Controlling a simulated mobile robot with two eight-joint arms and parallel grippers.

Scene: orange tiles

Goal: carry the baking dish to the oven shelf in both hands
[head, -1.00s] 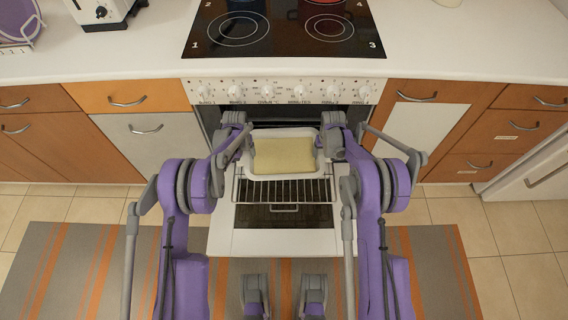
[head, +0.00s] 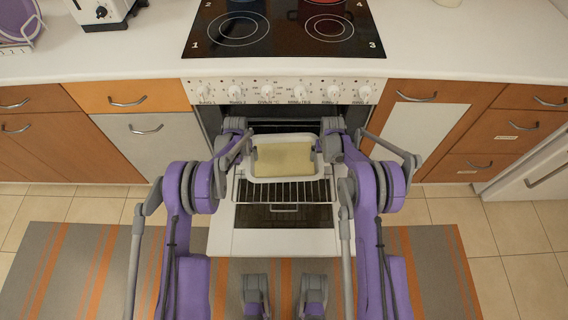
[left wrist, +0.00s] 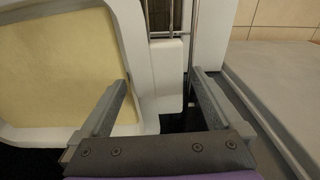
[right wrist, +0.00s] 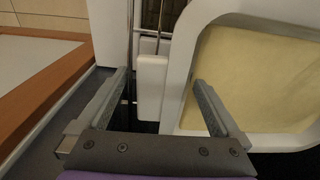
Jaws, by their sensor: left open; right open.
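The white baking dish (head: 282,180), with a flat pale-yellow filling, sits over the back part of the pulled-out wire oven shelf (head: 300,190), and appears to rest on it. My left gripper (head: 244,150) is at the dish's left end, open. In the left wrist view the dish's white end handle (left wrist: 163,75) lies between its spread fingers, with a gap on the outer side. My right gripper (head: 326,150) is at the right end, open. In the right wrist view the other handle (right wrist: 152,76) lies between its spread fingers. Each inner finger overlaps the dish's edge.
The lowered oven door (head: 225,240) lies below the shelf. The dark oven opening is behind the dish, under the knob panel (head: 280,92) and hob (head: 285,40). Cabinets flank the oven on both sides. A striped rug (head: 70,260) covers the floor.

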